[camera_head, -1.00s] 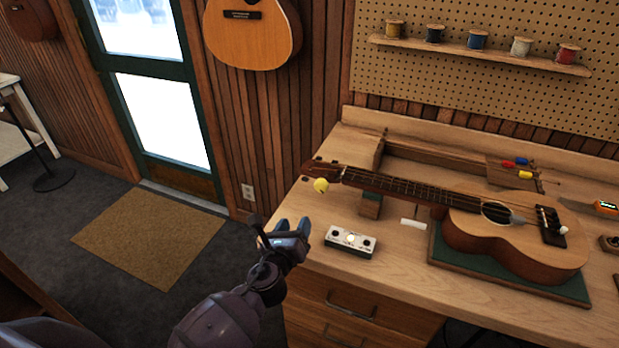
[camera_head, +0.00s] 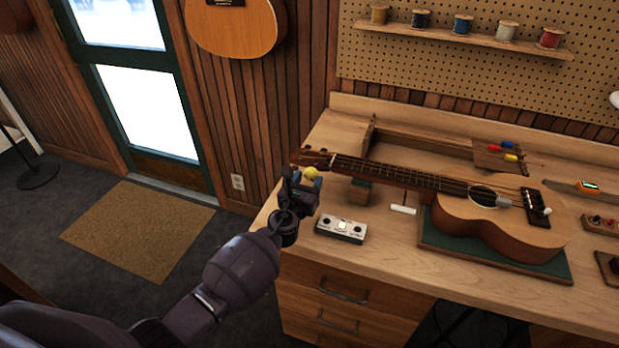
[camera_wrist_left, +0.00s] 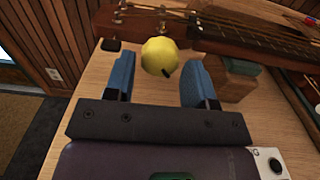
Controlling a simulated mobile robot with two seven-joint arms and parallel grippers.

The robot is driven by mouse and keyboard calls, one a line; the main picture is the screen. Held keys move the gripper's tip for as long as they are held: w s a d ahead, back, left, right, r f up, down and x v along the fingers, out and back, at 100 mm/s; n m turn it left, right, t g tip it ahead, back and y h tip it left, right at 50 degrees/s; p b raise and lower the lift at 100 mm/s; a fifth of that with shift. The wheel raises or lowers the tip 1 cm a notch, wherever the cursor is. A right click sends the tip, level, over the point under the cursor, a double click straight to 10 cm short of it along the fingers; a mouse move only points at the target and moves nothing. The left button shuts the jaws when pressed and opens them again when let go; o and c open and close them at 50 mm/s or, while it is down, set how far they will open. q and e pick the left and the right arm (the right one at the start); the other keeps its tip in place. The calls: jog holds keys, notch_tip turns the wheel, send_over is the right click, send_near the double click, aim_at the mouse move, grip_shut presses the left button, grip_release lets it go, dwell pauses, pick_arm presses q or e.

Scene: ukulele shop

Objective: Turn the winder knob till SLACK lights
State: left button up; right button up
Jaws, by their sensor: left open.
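The yellow winder knob (camera_head: 311,173) sits at the headstock end of the ukulele (camera_head: 490,221), which lies on a green mat on the bench. My left gripper (camera_head: 303,184) is at the knob. In the left wrist view, its two blue fingers (camera_wrist_left: 152,82) are open, with the round yellow knob (camera_wrist_left: 160,56) between and just beyond their tips. A dark mark shows on the knob's lower side. A small white box (camera_head: 341,228) with knobs and a light square in its middle stands in front of the neck; its lettering is too small to read. My right gripper is not seen.
A wooden block (camera_head: 360,192) supports the neck. A white-handled tool (camera_head: 403,209) lies beside it. A shelf of thread spools (camera_head: 462,40) hangs at the back. The bench's left edge is close under my left arm; open floor lies further left.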

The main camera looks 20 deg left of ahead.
pick_arm(q)
jog(key=shift+w, duration=0.75)
jog(key=c, duration=0.6)
jog(key=shift+c, duration=0.2)
